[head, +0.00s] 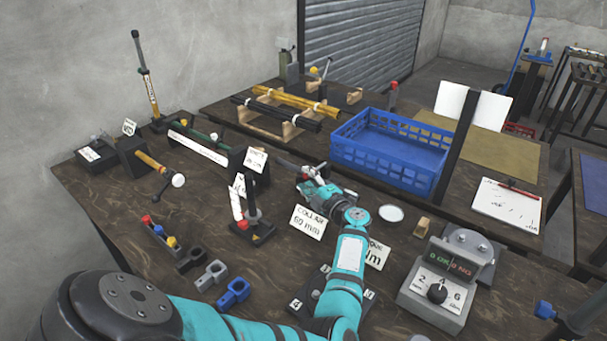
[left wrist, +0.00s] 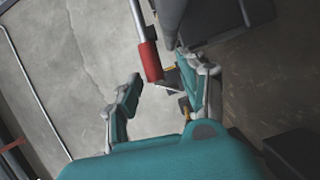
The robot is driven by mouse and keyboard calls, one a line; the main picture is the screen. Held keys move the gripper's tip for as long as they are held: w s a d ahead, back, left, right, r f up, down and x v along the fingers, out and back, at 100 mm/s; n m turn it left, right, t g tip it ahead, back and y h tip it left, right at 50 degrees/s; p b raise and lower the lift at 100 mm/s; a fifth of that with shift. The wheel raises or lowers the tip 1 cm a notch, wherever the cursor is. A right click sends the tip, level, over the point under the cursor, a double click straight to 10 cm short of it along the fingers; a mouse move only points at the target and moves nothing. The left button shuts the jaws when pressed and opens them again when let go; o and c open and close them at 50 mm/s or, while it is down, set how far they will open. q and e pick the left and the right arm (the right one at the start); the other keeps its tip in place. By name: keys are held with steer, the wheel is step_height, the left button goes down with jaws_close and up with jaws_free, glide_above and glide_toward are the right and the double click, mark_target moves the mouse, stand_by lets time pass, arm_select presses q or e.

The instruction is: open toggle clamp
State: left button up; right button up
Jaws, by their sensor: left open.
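My left gripper (head: 308,180) is over the middle of the bench, its fingers apart. In the left wrist view the open fingers (left wrist: 170,78) stand on either side of a red grip (left wrist: 150,61) on a pale metal rod, with a grey post (left wrist: 171,14) beside it. The grip looks like a clamp handle, and I see no finger closed on it. I cannot tell for sure which fixture is the toggle clamp. My right gripper is not visible.
A blue crate (head: 352,133) stands behind and right of the gripper. Yellow and black tubes (head: 283,101) lie on wooden rests at the back. A grey gauge box (head: 437,292) is front right. Label cards, including one reading 60 mm (head: 307,221), stand close by.

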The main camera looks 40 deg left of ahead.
arm_select(q)
steer(key=shift+w+a, duration=0.2)
steer(key=shift+a, duration=0.15)
steer(key=shift+d+r, duration=0.25)
steer(key=shift+s, duration=0.1)
steer(key=shift+c, duration=1.9)
jaws_close()
steer(key=shift+a, duration=0.1)
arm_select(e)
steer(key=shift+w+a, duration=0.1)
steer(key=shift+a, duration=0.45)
